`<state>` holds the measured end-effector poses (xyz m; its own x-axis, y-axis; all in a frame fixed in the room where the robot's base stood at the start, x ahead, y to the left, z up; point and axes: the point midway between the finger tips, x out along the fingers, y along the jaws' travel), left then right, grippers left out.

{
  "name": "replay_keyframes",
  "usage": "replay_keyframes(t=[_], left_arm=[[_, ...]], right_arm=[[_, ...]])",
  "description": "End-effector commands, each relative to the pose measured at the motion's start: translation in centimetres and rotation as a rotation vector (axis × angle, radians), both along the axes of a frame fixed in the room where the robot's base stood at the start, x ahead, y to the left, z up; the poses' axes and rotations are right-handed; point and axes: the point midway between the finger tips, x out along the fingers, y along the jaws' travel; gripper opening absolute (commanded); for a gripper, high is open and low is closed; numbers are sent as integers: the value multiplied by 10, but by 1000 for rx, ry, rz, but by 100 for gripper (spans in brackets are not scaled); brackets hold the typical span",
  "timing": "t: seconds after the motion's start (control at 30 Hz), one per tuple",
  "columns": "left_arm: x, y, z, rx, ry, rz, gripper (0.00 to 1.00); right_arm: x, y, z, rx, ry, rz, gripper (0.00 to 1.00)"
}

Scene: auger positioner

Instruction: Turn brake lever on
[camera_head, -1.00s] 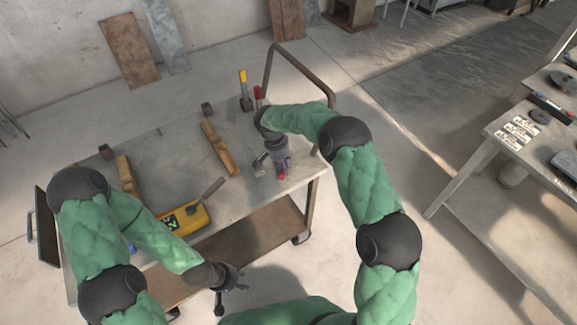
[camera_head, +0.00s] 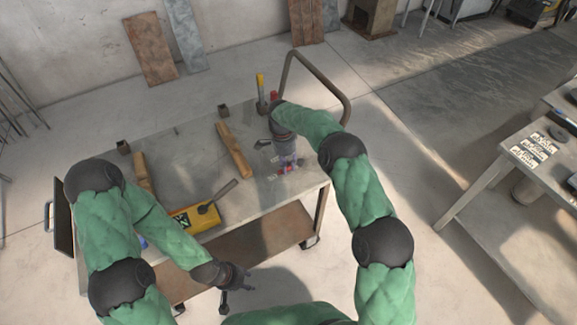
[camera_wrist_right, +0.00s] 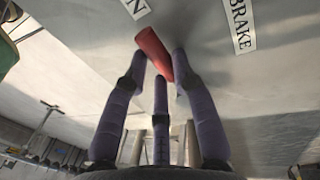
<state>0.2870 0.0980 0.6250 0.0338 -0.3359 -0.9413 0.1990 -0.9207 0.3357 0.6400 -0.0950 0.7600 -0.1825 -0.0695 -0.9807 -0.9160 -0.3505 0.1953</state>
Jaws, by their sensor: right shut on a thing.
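The red brake lever (camera_wrist_right: 153,50) shows in the right wrist view, between the fingers of my right gripper (camera_wrist_right: 161,67). The gripper is shut on it, with purple fingers on both sides and one in the middle. A white label reading BRAKE (camera_wrist_right: 240,22) is to the right of the lever, and a partly cut-off label ending in N (camera_wrist_right: 135,6) is above it. In the head view my right gripper (camera_head: 288,165) is low at the table's right end. It hides most of the lever. My left gripper (camera_head: 238,285) hangs empty in front of the table, its fingers spread.
The metal cart table (camera_head: 195,160) carries wooden blocks (camera_head: 233,150), a yellow box (camera_head: 192,217) with a dark lever, and an upright yellow-handled lever (camera_head: 260,85) at the back. A bent tube handle (camera_head: 325,80) rises at the right end. Another table (camera_head: 490,180) stands far right.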

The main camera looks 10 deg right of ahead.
Motion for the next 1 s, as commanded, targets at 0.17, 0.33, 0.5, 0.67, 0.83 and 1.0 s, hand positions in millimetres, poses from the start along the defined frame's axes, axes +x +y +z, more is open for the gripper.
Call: replay_keyframes(t=[0.17, 0.33, 0.5, 0.67, 0.83, 1.0], left_arm=[[0, 0, 1, 0, 0, 0, 40], [0, 0, 1, 0, 0, 0, 40], [0, 0, 1, 0, 0, 0, 40], [0, 0, 1, 0, 0, 0, 40], [0, 0, 1, 0, 0, 0, 40], [0, 0, 1, 0, 0, 0, 40]], right_arm=[[2, 0, 0, 0, -1, -28, 0], [2, 0, 0, 1, -2, -36, 0], [3, 0, 0, 1, -3, -37, 0], [3, 0, 0, 1, -3, -36, 49], [2, 0, 0, 1, -2, -34, 51], [2, 1, 1, 0, -1, -33, 51]])
